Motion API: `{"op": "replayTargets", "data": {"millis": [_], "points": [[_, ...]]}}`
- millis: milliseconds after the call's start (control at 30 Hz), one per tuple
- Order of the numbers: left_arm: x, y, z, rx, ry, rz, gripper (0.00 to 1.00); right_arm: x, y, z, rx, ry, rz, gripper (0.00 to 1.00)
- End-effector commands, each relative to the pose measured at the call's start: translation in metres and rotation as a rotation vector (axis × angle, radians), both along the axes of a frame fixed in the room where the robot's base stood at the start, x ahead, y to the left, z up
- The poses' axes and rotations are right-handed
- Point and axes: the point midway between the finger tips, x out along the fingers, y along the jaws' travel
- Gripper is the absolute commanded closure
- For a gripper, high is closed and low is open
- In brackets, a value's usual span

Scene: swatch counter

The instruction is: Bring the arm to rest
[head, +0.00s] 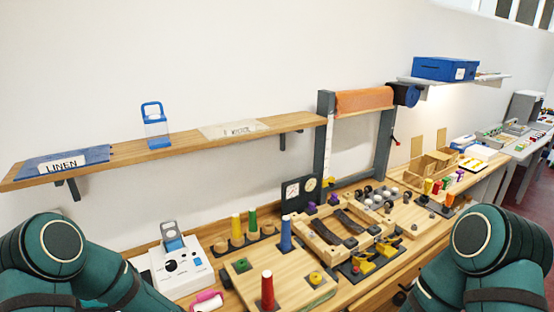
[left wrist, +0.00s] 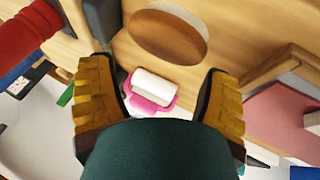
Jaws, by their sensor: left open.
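My left gripper (left wrist: 160,85) shows in the left wrist view with its two ridged yellow-brown fingers spread apart. A pink item with a white roll (left wrist: 152,88) appears between the fingers in the picture, with no finger touching it. The gap holds nothing that I can see. In the head view, green links of my arms show at the lower left and lower right corners. Neither gripper's fingers show there, and my right gripper is in no view.
The pink item (head: 207,300) lies at the near edge. A wall shelf (head: 185,143) runs above.

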Motion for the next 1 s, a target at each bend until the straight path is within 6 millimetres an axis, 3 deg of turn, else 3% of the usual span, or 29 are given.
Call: {"op": "replayTargets", "data": {"millis": [100,367,800,1000], "points": [[-0.053,-0.029,-0.010,-0.028,0.074,-0.200,0.22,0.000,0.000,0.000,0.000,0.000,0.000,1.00],[-0.161,-0.059,-0.016,-0.084,0.250,-0.531,0.22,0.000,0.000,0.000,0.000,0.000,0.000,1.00],[-0.159,-0.062,-0.118,-0.078,0.251,-0.520,0.22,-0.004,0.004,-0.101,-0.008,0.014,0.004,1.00],[-0.159,-0.063,-0.140,-0.075,0.254,-0.520,0.22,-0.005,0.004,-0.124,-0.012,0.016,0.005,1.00]]}}
